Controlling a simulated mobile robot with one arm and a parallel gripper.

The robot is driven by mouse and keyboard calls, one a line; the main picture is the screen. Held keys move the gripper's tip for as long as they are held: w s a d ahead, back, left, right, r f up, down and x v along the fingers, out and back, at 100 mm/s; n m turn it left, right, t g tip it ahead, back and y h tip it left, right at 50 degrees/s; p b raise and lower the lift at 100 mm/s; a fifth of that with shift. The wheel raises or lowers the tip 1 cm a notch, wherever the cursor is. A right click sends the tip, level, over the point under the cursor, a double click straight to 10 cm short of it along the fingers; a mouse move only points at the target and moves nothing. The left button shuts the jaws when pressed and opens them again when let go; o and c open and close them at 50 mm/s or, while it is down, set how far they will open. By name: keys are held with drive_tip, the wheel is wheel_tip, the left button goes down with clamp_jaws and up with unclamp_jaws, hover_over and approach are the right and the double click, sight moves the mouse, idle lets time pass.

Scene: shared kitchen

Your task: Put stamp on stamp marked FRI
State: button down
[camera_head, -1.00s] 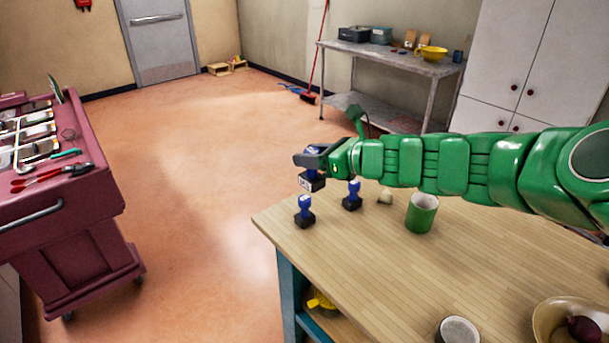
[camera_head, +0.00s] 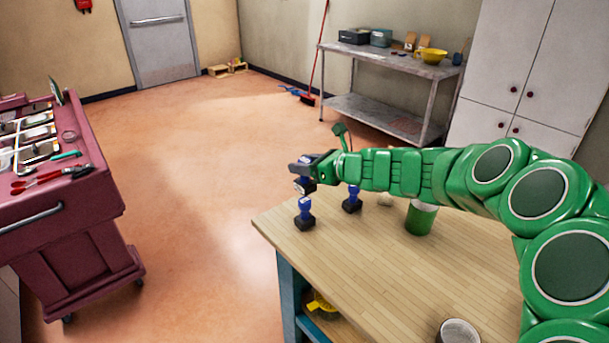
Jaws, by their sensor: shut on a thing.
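My gripper (camera_head: 302,166) is shut on a stamp (camera_head: 304,187) with a blue handle and black base. The held stamp is upright, just above a second blue and black stamp (camera_head: 304,214) near the far left corner of the wooden table (camera_head: 400,275). I cannot tell whether the two touch. A third blue and black stamp (camera_head: 352,199) stands on the table to their right. The stamps' markings are too small to read, so I cannot tell which one says FRI.
A green mug (camera_head: 421,217) and a small pale object (camera_head: 385,199) stand right of the stamps. A grey-rimmed cup (camera_head: 458,332) is at the bottom. A dark red cart (camera_head: 70,215) stands apart on the left. The table's left edge is close to the stamps.

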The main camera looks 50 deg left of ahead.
drive_tip(key=shift+w+a+f, duration=0.15)
drive_tip(key=shift+a+f, duration=0.05)
drive_tip(key=shift+f, duration=1.7)
drive_tip(key=shift+f, duration=0.1)
drive_tip(key=c, duration=0.6)
unclamp_jaws()
drive_tip(key=shift+w+d+r, duration=0.1)
drive_tip(key=shift+d+r, duration=0.05)
drive_tip(key=shift+r, duration=0.05)
drive_tip(key=v, duration=1.1)
drive_tip(key=shift+d+r, duration=0.1)
drive_tip(key=shift+d, duration=0.2)
